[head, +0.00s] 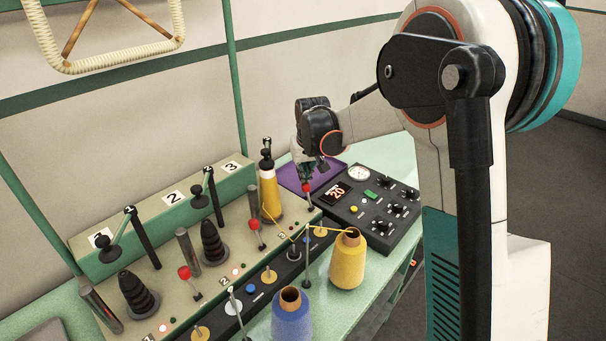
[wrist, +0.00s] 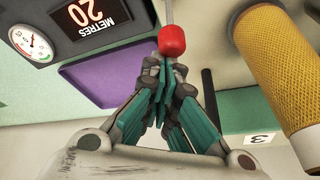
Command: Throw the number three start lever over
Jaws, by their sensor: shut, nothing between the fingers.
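The number three start lever (head: 306,188) has a red knob on a thin metal rod and stands at the right end of the beige deck, near the yellow-wound cone. In the wrist view its red knob (wrist: 172,40) sits just beyond my fingertips. My gripper (head: 306,178) is above and close by this knob. Its teal-padded fingers (wrist: 160,72) are shut with nothing between them. I cannot tell whether they touch the knob. Two similar red-knobbed levers stand to the left, one in the middle (head: 254,225) and one nearer the front (head: 185,272).
A yellow-wound cone (head: 268,192) stands left of my gripper. A black control panel (head: 370,205) with dial and display lies to its right, a purple tray (head: 296,172) behind. A yellow cone (head: 348,260) and blue cone (head: 291,315) stand in front. A green numbered box (head: 150,215) runs behind.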

